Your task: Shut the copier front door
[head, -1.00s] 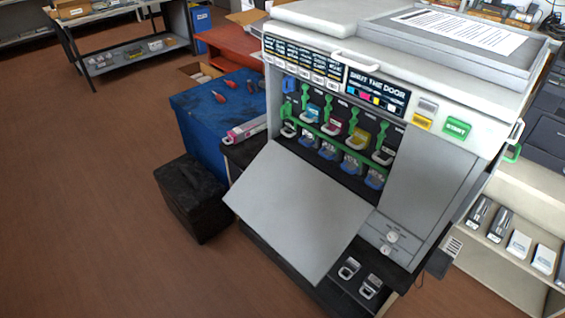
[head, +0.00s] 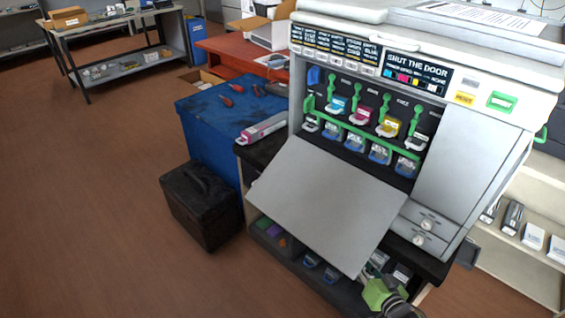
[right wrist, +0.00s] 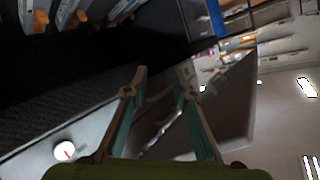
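The copier (head: 478,150) stands right of centre in the head view. Its grey front door (head: 325,205) hangs open, tilted outward and down, with the coloured cartridges (head: 362,116) exposed above it. My right gripper (head: 384,296) shows partly at the bottom, by the door's lower right corner; its fingertips are not clear there. In the right wrist view, the two fingers of my right gripper (right wrist: 163,72) are apart, with a grey panel, likely the door (right wrist: 222,105), just beyond and to the right. I cannot tell whether they touch it. My left gripper is not in view.
A blue cabinet (head: 210,140) and a black case (head: 202,205) stand left of the copier. A white shelf (head: 520,265) stands at the right. Brown floor (head: 90,220) at the left is clear.

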